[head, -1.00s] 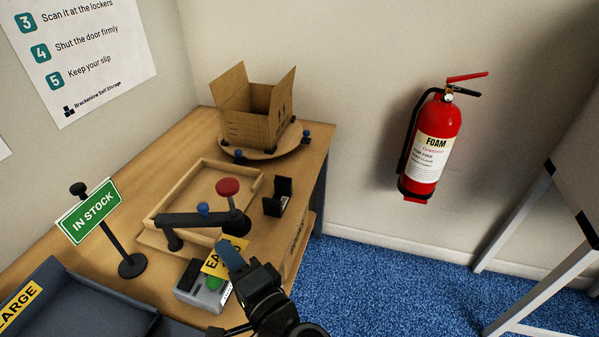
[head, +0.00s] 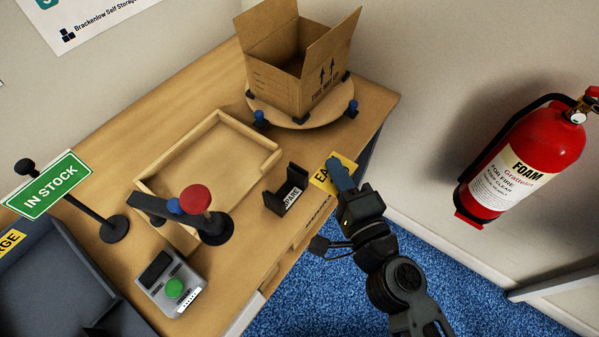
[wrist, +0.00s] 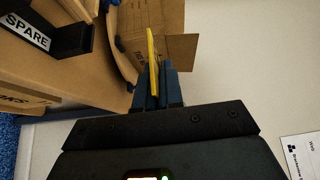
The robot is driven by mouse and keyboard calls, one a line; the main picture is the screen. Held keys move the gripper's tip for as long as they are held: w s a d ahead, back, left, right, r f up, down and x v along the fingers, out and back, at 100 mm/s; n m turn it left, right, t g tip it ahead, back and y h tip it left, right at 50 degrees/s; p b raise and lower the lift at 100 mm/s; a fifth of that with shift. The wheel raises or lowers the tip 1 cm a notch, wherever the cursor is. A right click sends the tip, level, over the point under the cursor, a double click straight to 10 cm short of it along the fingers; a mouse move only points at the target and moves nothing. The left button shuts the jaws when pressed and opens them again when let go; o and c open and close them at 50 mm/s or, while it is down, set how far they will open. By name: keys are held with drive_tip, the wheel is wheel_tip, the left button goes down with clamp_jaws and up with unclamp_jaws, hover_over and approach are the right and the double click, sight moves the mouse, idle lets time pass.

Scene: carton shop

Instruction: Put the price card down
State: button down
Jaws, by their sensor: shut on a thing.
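The price card (head: 321,180) is yellow with dark lettering, partly hidden by my fingers. My gripper (head: 341,175) is shut on it near the right front edge of the wooden table. In the wrist view the card (wrist: 152,62) shows edge-on as a thin yellow strip between my blue fingertips (wrist: 158,85). A small black holder labelled SPARE (head: 287,192) stands on the table just left of the card. The holder also shows at the upper left of the wrist view (wrist: 68,38). The card appears apart from the holder and raised above the table.
An open carton (head: 290,70) sits on a round turntable (head: 262,108) with blue knobs behind. A wooden tray frame (head: 148,170), a red-knobbed clamp (head: 196,199), a grey box with a green button (head: 172,287) and an IN STOCK sign (head: 48,185) stand left. A fire extinguisher (head: 530,155) hangs right.

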drive_tip(key=w+a+f+b, duration=0.1)
drive_tip(key=a+f+b, duration=0.1)
drive_tip(key=a, duration=0.1)
drive_tip(key=w+a+f+b, duration=0.2)
drive_tip(key=a, duration=0.1)
drive_tip(key=w+a+f+b, duration=0.1)
drive_tip(key=a+f+b, duration=0.1)
drive_tip(key=a, duration=0.1)
drive_tip(key=shift+w+f, duration=0.15)
wheel_tip(320, 180, down, 4)
drive_tip(key=b, duration=0.4)
drive_tip(key=shift+a, duration=0.1)
drive_tip(key=shift+f+b, duration=0.3)
drive_tip(key=shift+b, duration=0.05)
drive_tip(key=c, duration=1.3)
unclamp_jaws()
drive_tip(key=shift+r, duration=0.1)
